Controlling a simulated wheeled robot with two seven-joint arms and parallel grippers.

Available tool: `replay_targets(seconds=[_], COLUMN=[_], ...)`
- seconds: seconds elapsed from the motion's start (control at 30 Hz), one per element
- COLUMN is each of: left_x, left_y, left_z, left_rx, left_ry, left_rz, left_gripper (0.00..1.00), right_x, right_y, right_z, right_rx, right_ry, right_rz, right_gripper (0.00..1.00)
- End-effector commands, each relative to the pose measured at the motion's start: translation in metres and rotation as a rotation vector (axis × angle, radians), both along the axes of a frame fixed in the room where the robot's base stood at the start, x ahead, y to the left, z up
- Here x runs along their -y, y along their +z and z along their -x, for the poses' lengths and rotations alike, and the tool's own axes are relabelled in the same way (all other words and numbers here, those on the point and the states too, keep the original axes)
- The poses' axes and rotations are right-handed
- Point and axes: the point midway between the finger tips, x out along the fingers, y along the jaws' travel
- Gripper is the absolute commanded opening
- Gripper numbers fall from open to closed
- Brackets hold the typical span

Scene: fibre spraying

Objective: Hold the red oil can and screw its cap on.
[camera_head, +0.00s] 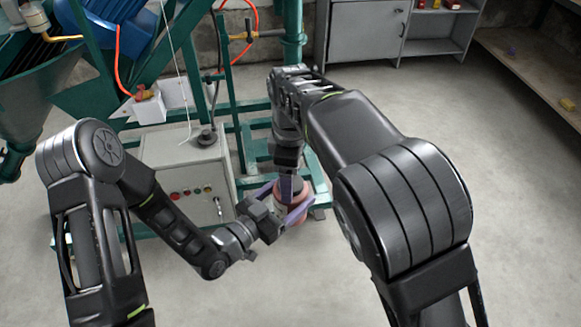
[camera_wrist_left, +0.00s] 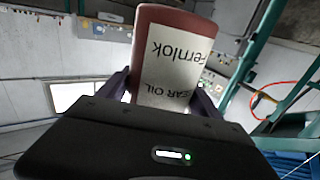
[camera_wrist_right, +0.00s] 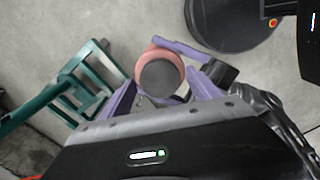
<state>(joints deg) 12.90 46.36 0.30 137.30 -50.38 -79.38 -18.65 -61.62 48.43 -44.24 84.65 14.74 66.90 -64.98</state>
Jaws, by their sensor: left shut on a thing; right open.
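The red oil can (camera_head: 297,212) is held low in front of me, partly hidden by my arms. In the left wrist view the can (camera_wrist_left: 175,18) carries a pale label reading "Fernlok" and "GEAR OIL". My left gripper (camera_head: 280,204) is shut on the can, one finger on each side. My right gripper (camera_head: 289,184) points down from above the can. In the right wrist view its open fingers (camera_wrist_right: 163,96) stand either side of a dark round cap (camera_wrist_right: 165,80), seen end-on over the can's reddish top (camera_wrist_right: 152,55). I cannot tell whether the fingers touch the cap or whether it is seated.
A grey control box (camera_head: 185,180) with buttons and a green steel frame (camera_head: 240,140) stand behind the can. A grey cabinet (camera_head: 365,45) is at the back and a shelf (camera_head: 530,60) at the right. The concrete floor (camera_head: 520,200) is clear at the right.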

Motion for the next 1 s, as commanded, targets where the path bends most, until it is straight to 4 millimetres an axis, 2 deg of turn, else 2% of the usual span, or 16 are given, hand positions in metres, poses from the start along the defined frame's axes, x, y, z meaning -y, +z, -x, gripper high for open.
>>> replay_targets(seconds=[0.3,1.0], left_x=[0.0001,0.0003], left_y=[0.0008,0.0007], left_z=[-0.0002,0.0], left_rx=[0.002,0.002], left_ry=[0.0,-0.001], left_rz=[0.001,0.001], left_gripper=[0.0,0.0], right_x=[-0.0001,0.0], right_y=[-0.0018,-0.0015], right_z=[-0.0001,-0.0003], right_rx=[0.0,0.001], right_ry=[0.0,-0.001], right_rz=[-0.001,-0.001], right_gripper=[0.7,0.12])
